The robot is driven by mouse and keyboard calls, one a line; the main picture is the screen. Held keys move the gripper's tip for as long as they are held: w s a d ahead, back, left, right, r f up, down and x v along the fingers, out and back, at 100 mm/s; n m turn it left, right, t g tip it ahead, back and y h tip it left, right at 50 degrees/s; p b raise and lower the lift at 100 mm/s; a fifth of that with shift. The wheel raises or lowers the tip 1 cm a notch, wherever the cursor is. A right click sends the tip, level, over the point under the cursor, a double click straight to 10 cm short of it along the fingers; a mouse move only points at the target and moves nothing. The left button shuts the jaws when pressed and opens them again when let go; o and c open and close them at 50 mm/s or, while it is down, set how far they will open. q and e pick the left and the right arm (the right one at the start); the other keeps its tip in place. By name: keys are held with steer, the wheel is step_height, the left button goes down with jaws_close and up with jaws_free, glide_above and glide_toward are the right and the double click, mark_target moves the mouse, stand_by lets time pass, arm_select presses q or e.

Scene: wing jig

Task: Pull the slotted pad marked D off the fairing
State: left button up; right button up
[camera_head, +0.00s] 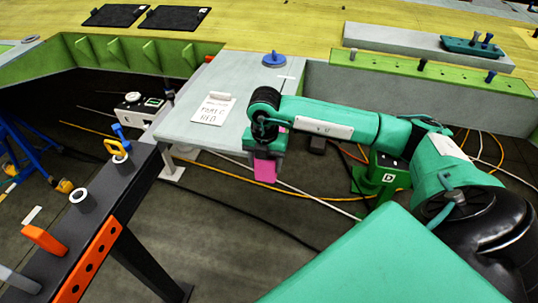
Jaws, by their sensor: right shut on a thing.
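My right gripper (266,153) hangs at the front edge of the grey table, its fingers pointing down and partly hidden by the wrist. It is shut on a flat pink piece (265,171) that sticks out below it. Two flat black pads, a left one (114,15) and a right one (174,18), lie on the yellow-green surface (260,25) at the back. The right pad has a small pale mark, too small to read. I cannot tell which pad, if any, is marked D. My left gripper is not in view.
The grey table (190,125) bears a paper card (212,110) and a blue knobbed disc (274,60). A dark beam (120,185) with orange parts stands at left. Cables cross the floor.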

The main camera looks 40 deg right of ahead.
steer(key=shift+s+a, duration=0.1)
steer(key=s+a, duration=0.5)
steer(key=a, duration=0.1)
stand_by(1.2)
steer(key=shift+r, duration=0.1)
steer(key=shift+d, duration=0.1)
